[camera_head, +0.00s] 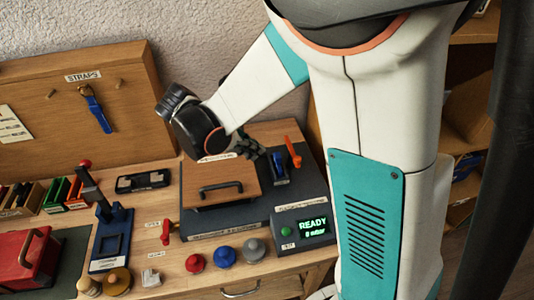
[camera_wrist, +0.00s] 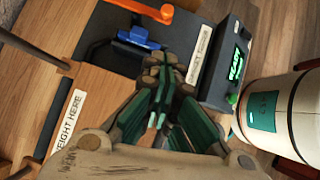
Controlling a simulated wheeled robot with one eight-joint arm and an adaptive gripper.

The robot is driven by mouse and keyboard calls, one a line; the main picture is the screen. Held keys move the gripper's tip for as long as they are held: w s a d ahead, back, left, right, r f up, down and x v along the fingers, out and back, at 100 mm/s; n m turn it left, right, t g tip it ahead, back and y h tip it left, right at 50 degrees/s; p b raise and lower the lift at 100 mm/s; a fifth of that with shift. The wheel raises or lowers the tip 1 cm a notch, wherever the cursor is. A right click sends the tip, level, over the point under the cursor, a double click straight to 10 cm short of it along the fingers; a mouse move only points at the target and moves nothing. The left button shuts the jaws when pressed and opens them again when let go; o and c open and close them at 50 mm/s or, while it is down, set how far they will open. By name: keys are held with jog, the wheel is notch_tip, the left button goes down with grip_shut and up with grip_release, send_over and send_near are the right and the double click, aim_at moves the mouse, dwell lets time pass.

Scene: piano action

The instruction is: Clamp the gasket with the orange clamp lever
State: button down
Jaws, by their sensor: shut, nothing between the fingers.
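The orange clamp lever (camera_head: 292,153) stands up at the back right of a dark grey test unit. In the wrist view the lever (camera_wrist: 145,9) shows at the top, ending in a rounded knob. A blue block (camera_head: 279,168) sits just left of it; the same block (camera_wrist: 138,39) is below the lever in the wrist view. I cannot make out the gasket. My gripper (camera_head: 252,150) is left of the blue block, above the unit. Its fingers (camera_wrist: 159,66) are together and empty, apart from the lever, with their tips near the blue block in the picture.
A wooden lid with a black handle (camera_head: 220,188) covers the unit's left part. A green display (camera_head: 313,225) reads READY, 0 mbar. A red lever (camera_head: 167,230) is at the front left. Red, blue and grey knobs (camera_head: 225,254) stand along the front.

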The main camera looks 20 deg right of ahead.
jog(key=b+x, duration=0.1)
jog(key=x, duration=0.2)
jog(key=b+x, duration=0.1)
jog(key=x, duration=0.3)
jog(key=d+r+b+x, duration=0.1)
jog(key=x, duration=0.3)
jog(key=shift+s+d+f+b, duration=0.1)
jog(key=shift+d+f+b, duration=0.05)
jog(key=shift+d+b, duration=0.15)
jog(key=shift+d, duration=0.6)
jog(key=shift+s+d+n, duration=0.15)
jog(key=shift+s+n, duration=0.05)
jog(key=shift+n, duration=0.2)
